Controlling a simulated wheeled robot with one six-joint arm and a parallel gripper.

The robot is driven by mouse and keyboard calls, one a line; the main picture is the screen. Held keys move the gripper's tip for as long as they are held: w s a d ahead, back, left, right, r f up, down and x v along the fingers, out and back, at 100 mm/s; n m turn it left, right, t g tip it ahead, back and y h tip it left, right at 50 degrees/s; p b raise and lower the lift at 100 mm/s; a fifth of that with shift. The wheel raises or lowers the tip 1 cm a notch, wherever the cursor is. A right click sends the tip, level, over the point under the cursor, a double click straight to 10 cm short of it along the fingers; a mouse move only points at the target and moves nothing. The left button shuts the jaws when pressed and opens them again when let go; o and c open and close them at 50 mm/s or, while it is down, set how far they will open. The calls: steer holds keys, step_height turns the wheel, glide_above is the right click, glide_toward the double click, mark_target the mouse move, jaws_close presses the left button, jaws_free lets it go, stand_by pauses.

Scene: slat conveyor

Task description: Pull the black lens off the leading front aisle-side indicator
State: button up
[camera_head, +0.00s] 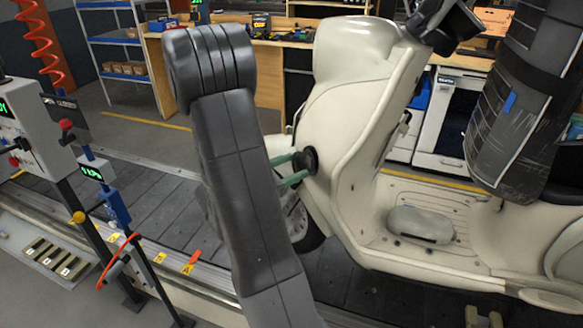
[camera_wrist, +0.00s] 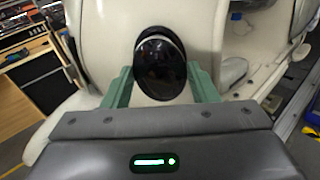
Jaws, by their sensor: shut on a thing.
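The black lens (camera_head: 312,160) is a dark, glossy oval on the cream front panel of the scooter (camera_head: 355,75). In the wrist view the lens (camera_wrist: 160,62) is just ahead of my gripper, with a dark rim around it. My gripper (camera_head: 298,168) has green fingers, one on each side of the lens, and is shut on it. The fingers also show in the wrist view (camera_wrist: 161,74). The lens looks to be against the panel; I cannot tell whether there is a gap behind it. My arm hides part of the scooter's front wheel.
The scooter stands on the dark slat conveyor (camera_head: 150,205). A grey control box (camera_head: 35,125) and a post with a blue tool (camera_head: 112,203) stand at the left. A wrapped dark column (camera_head: 525,100) hangs at the right. A wooden workbench (camera_head: 270,62) is behind.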

steer(key=shift+s+a, duration=0.3)
steer(key=shift+a, duration=0.1)
stand_by(0.6)
steer(key=shift+v, duration=0.85)
